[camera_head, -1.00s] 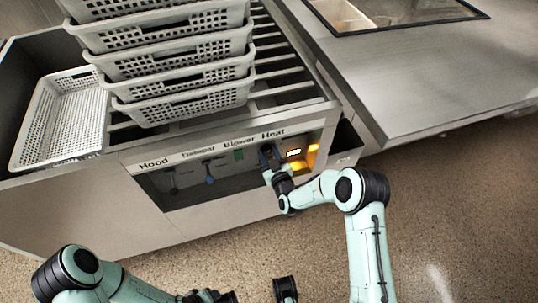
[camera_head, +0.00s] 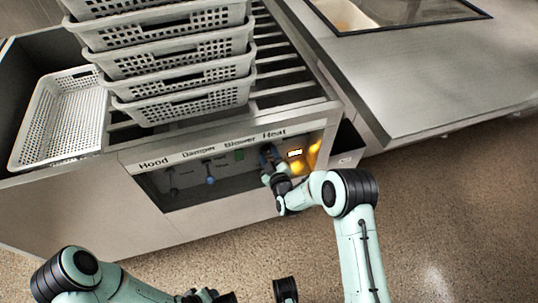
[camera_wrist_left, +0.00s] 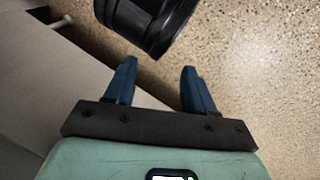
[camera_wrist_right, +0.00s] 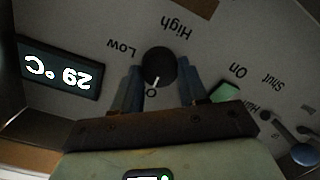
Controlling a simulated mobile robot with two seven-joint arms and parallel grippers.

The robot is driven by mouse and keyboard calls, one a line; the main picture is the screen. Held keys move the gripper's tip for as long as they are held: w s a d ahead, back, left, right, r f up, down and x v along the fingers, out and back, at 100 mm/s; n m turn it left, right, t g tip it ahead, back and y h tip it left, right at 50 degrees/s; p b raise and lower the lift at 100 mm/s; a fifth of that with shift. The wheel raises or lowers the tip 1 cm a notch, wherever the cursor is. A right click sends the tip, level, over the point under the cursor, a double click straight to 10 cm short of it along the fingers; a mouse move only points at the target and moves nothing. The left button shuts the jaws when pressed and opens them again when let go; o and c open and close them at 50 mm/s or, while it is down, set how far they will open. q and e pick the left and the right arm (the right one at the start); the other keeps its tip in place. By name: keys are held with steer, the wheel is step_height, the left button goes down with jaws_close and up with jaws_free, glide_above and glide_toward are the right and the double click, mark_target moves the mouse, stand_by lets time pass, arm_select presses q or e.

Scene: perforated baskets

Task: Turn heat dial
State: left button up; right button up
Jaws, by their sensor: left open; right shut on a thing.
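The heat dial (camera_wrist_right: 159,66) is a round black knob with a white pointer line. In the right wrist view it stands between the fingers of my right gripper (camera_wrist_right: 160,78), which is shut on it. The panel's Low and High marks appear upside down there, and the pointer line is at the O mark. In the head view my right gripper (camera_head: 268,157) is at the panel below the Heat label and hides the dial. My left gripper (camera_wrist_left: 158,68) is open and empty, away from the panel, above the floor.
A lit display (camera_wrist_right: 60,70) beside the dial reads 29 °C. A green switch (camera_wrist_right: 224,92) is on its other side. Damper (camera_head: 209,170) and hood controls are further left. Stacked perforated baskets (camera_head: 185,75) stand above the panel. The floor at right is clear.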

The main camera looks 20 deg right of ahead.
steer(key=shift+f, duration=0.1)
steer(key=o, duration=1.1)
steer(key=shift+c, duration=0.2)
steer(key=shift+s, duration=0.15)
arm_select(q)
steer(key=shift+g+h, duration=0.3)
steer(key=shift+g, duration=0.1)
steer(key=s, duration=0.1)
steer(key=s+d+r+p, duration=0.1)
steer(key=s+r+p, duration=0.1)
steer(key=shift+s+d+r, duration=0.1)
steer(key=shift+d+r, duration=0.1)
steer(key=shift+d, duration=0.1)
arm_select(e)
steer(key=s+r, duration=0.1)
steer(key=s, duration=1.2)
steer(key=shift+d+r, duration=0.25)
steer(key=shift+f, duration=0.1)
